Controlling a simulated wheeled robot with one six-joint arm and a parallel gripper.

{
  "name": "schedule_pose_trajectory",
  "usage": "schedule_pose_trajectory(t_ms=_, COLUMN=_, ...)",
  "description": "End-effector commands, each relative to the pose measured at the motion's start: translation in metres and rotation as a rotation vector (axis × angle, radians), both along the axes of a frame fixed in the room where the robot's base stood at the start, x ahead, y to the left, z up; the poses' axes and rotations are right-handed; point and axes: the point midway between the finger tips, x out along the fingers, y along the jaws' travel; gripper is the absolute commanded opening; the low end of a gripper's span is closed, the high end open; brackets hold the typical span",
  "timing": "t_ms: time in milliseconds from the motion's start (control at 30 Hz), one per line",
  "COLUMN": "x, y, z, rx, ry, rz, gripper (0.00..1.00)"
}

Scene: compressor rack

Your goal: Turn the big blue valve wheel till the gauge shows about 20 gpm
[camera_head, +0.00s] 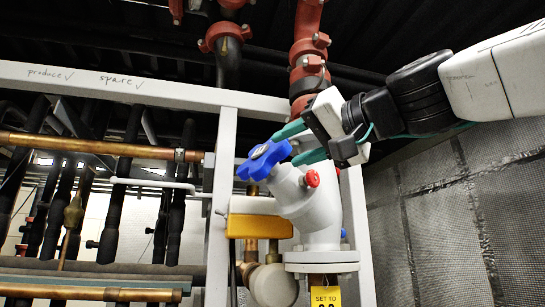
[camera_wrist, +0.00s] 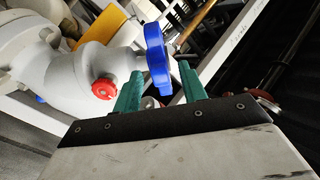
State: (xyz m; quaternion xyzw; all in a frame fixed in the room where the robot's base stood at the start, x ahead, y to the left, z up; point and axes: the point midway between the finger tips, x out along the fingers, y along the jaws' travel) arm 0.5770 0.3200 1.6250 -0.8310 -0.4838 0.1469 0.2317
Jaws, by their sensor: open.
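The big blue valve wheel (camera_head: 262,160) is lobed and sits tilted on the upper left of a pale grey valve body (camera_head: 312,205). My gripper (camera_head: 290,146) is open, with its teal fingers reaching in from the right to the wheel's right edge. In the wrist view the wheel (camera_wrist: 157,60) shows nearly edge-on, with its near rim between the two fingertips of my gripper (camera_wrist: 159,72). I cannot tell whether either finger touches it. A yellow tag (camera_head: 325,296) below the valve reads "SET TO", its lower part cut off. No gauge face is visible.
A small red cap (camera_head: 312,178) sticks out of the valve body just below my fingers. A white frame post (camera_head: 222,170) stands close left of the wheel. Red pipe (camera_head: 308,50) rises behind my gripper. A copper pipe (camera_head: 100,146) runs at left; a mesh-faced grey wall (camera_head: 450,210) is at right.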

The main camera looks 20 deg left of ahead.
Motion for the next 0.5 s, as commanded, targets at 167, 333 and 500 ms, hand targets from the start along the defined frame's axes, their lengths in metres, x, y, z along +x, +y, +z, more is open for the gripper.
schedule_pose_trajectory(t_ms=167, x=0.011, y=0.014, z=0.008, rx=0.026, ry=0.004, rz=-0.012, gripper=0.42)
schedule_pose_trajectory(t_ms=333, x=0.025, y=0.037, z=0.008, rx=0.024, ry=0.004, rz=-0.013, gripper=0.42)
schedule_pose_trajectory(t_ms=500, x=0.037, y=0.057, z=0.008, rx=0.024, ry=0.003, rz=-0.015, gripper=0.42)
